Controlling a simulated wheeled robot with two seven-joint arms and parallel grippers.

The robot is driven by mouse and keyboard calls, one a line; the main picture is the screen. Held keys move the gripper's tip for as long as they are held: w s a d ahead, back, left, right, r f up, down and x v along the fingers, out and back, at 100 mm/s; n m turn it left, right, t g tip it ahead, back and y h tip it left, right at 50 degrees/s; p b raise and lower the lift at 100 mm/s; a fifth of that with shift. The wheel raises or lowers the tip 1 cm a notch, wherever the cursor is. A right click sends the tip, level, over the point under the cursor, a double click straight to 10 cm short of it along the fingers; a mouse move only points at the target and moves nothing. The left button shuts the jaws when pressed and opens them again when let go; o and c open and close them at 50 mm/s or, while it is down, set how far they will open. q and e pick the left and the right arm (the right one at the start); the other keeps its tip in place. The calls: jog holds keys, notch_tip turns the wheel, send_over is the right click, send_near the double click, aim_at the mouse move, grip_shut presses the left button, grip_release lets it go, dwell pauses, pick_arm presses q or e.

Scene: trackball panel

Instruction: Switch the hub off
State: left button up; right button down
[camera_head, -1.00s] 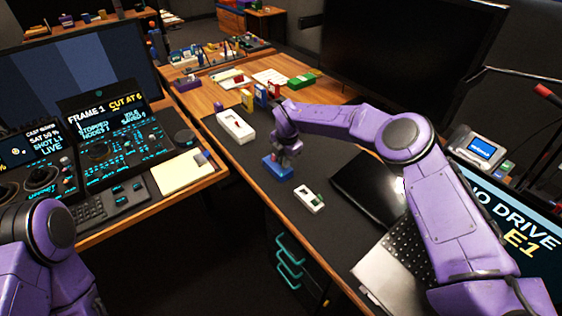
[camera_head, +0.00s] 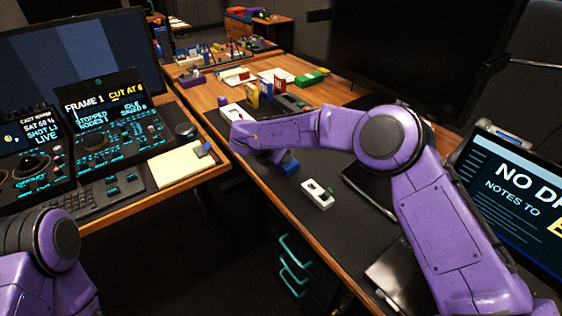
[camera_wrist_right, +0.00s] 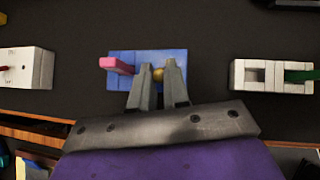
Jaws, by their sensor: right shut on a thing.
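A blue box (camera_wrist_right: 190,58) with a pink lever (camera_wrist_right: 117,65) on its left and a small gold knob (camera_wrist_right: 158,74) lies on the dark mat. It also shows in the head view (camera_head: 289,166), partly hidden by my right wrist. My right gripper (camera_wrist_right: 159,70) is over the box, its fingertips shut on the gold knob. No label shows which device is the hub. A white box (camera_wrist_right: 26,67) with a small red part stands to the left. A white frame (camera_wrist_right: 265,75) with a green part stands to the right. My left gripper is out of view.
A black panel lies right of the white frame, near a laptop (camera_head: 405,275). Small yellow, blue and red upright pieces (camera_head: 265,89) stand at the back of the mat. A desk with lit consoles (camera_head: 110,120) is at left. Bare mat surrounds the blue box.

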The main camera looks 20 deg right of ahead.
jog(key=shift+a+h, duration=0.1)
jog(key=shift+h, duration=0.2)
jog(key=c, duration=1.1)
grip_release()
jog(key=shift+s, duration=0.1)
jog(key=b+v, duration=0.1)
jog(key=v, duration=0.9)
jog(key=shift+r, duration=0.2)
jog(key=shift+s+a, duration=0.1)
jog(key=shift+s, duration=0.05)
